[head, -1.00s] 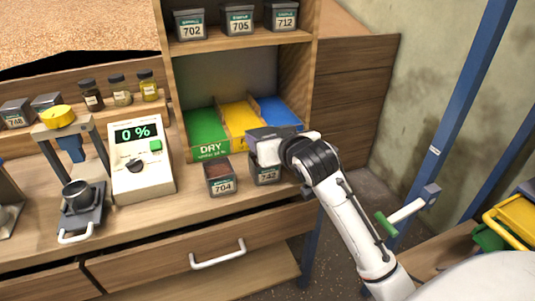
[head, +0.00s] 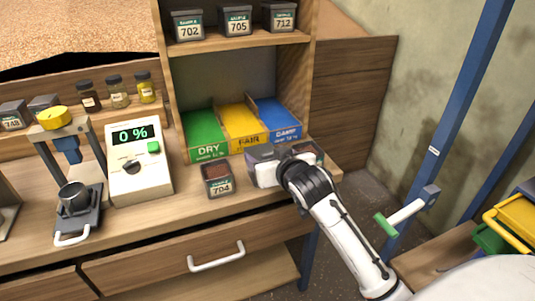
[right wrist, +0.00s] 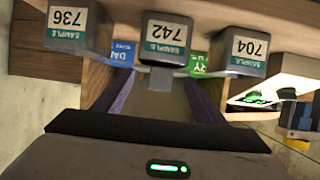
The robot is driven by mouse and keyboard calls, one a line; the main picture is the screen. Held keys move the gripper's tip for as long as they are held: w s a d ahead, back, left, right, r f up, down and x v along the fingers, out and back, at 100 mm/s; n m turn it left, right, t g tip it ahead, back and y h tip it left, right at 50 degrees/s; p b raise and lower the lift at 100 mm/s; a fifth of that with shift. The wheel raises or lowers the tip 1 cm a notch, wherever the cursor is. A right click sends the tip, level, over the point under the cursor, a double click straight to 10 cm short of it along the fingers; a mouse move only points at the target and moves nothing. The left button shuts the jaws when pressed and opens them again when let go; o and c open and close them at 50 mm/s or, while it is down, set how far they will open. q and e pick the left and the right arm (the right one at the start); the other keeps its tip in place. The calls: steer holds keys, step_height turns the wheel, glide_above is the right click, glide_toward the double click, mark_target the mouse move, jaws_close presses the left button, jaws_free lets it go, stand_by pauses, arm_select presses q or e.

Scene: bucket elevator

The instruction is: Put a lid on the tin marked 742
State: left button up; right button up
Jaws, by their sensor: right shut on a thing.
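The tin marked 742 (right wrist: 166,38) shows upside down in the right wrist view, between the tins marked 736 (right wrist: 78,25) and 704 (right wrist: 243,48). In the head view my right gripper (head: 263,160) covers most of it. The right gripper is shut on a grey lid (right wrist: 161,80), whose small block shows between the fingers, in line with the top of tin 742. I cannot tell whether the lid is fully seated. My left gripper is not in view.
Open tin 704 (head: 217,179) stands just left of my right gripper, and another open tin (head: 306,152) just right. Green, yellow and blue trays (head: 243,128) lie behind. A meter reading 0 % (head: 138,160) stands further left. Tins 702, 705 and 712 sit on the shelf above.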

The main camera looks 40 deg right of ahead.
steer(key=o, duration=1.1)
steer(key=shift+f, duration=0.1)
steer(key=shift+c, duration=0.2)
steer(key=shift+r, duration=0.4)
steer(key=v, duration=1.1)
steer(key=s+a+f+n+g+y, duration=0.1)
steer(key=s+a+f+n+y, duration=0.3)
steer(key=f, duration=0.6)
steer(key=s+a+f+g, duration=0.2)
steer(key=a+f, duration=0.3)
steer(key=f, duration=0.5)
steer(key=s+a+f+y, duration=0.1)
steer(key=s+a+f, duration=0.2)
steer(key=s+f, duration=0.3)
steer(key=s+a+f+n+g, duration=0.1)
steer(key=s+a+f, duration=0.3)
steer(key=s+f, duration=0.2)
steer(key=shift+s+f+y+p, duration=0.25)
steer(key=shift+f+y+p, duration=0.15)
steer(key=shift+f, duration=0.1)
steer(key=shift+a, duration=0.1)
